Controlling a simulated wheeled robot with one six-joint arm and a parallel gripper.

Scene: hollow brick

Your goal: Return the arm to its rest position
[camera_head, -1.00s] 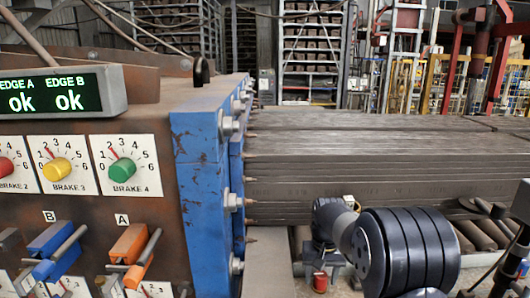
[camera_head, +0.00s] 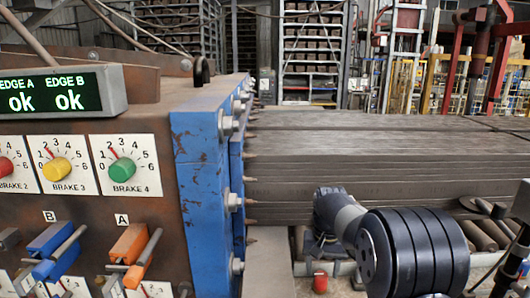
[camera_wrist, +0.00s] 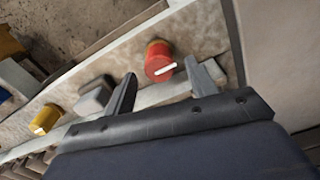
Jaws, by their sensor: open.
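My arm (camera_head: 412,247) shows as dark ribbed links at the lower right of the head view, in front of the grey clay column (camera_head: 370,165). My gripper's jaws are not clearly visible there. In the wrist view my gripper (camera_wrist: 165,85) has its two grey fingers spread apart with nothing held between them. Beyond the fingers is a red knob (camera_wrist: 159,61) with a white pointer on a pale panel. I cannot tell whether a finger touches it.
A rusty machine with a blue die frame (camera_head: 205,170) fills the left. Its panel has a yellow knob (camera_head: 57,170), a green knob (camera_head: 122,169), a blue lever (camera_head: 52,239) and an orange lever (camera_head: 130,244). The display (camera_head: 55,92) reads EDGE A ok, EDGE B ok. Rollers (camera_head: 483,236) lie at right.

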